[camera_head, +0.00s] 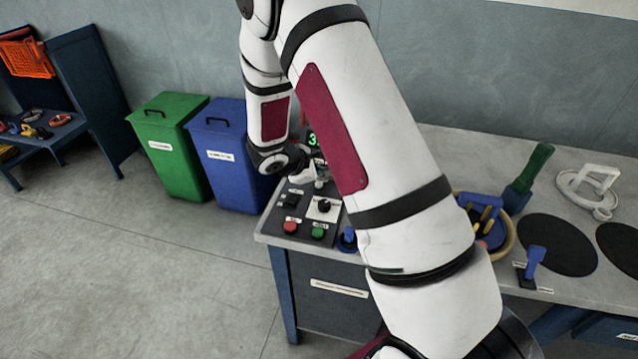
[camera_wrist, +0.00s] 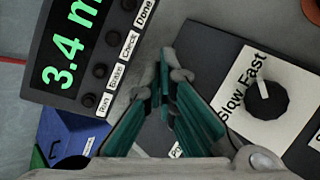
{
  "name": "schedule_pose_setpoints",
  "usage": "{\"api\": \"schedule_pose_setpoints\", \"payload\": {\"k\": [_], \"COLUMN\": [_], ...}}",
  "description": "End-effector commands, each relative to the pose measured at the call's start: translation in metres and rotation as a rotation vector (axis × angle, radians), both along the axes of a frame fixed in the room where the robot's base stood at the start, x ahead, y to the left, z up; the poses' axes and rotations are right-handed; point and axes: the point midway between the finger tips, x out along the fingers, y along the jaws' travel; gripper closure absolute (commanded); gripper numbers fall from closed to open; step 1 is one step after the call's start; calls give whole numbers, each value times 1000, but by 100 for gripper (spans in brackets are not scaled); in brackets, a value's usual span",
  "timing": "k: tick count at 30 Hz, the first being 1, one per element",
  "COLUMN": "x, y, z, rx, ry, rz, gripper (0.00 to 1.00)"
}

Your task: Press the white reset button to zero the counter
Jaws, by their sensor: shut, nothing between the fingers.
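The counter display (camera_wrist: 70,45) shows green digits reading 3.4 m in the wrist view, and a bit of it shows behind my arm in the head view (camera_head: 312,140). My gripper (camera_wrist: 171,78) is shut and empty, above the dark panel beside the display housing. In the head view my gripper (camera_head: 318,178) is small and partly hidden by my arm. Whether the fingertips touch anything is unclear.
A black dial (camera_wrist: 266,100) on a white Slow/Fast plate is right of my fingers. Red (camera_head: 291,227) and green (camera_head: 318,233) buttons sit at the panel's front. Green (camera_head: 172,140) and blue (camera_head: 228,160) bins stand left.

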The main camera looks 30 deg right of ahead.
Motion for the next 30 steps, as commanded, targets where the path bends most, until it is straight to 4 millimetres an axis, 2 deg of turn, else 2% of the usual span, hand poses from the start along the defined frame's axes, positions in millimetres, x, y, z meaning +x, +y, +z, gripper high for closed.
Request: {"api": "schedule_pose_setpoints", "payload": {"k": [21,30], "x": [0,1], "y": [0,0], "z": [0,-8], "rx": [0,0], "ry": [0,1], "rz": [0,1], "gripper": [100,100]}}
